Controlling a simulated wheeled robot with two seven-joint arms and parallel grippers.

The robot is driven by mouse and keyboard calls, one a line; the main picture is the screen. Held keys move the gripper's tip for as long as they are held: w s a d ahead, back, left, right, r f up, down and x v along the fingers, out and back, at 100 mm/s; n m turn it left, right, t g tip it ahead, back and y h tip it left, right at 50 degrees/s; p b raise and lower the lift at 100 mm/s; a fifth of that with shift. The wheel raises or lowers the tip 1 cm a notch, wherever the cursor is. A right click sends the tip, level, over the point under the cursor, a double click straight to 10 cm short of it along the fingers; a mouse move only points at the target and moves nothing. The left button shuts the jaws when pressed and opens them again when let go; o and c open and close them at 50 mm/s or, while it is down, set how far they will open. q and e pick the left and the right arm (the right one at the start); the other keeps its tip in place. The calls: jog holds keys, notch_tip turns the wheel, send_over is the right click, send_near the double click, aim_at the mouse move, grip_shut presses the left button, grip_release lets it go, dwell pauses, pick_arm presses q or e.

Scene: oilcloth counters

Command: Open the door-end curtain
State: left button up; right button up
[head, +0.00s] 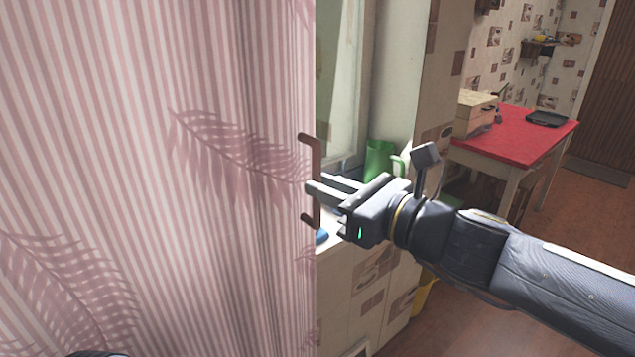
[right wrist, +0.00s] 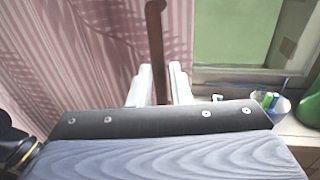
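The curtain (head: 150,150) is pink and white striped with darker leaf shapes. It hangs across the left half of the head view and along the left of the right wrist view (right wrist: 95,50). A brown upright handle (head: 317,155) is at its right edge; its bar also shows in the right wrist view (right wrist: 156,40). My left gripper is not in view.
A window with a pale frame (head: 393,80) is right of the curtain's edge. A green jug (head: 378,160) stands on the sill or counter near my right gripper. Further back right, a red table (head: 515,138) holds a box (head: 476,112) and a dark tray (head: 548,118). Floor (head: 470,320) shows below.

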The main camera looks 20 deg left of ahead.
jog(key=v, duration=0.5)
jog(key=shift+s+d, duration=0.15)
jog(key=shift+d, duration=0.15)
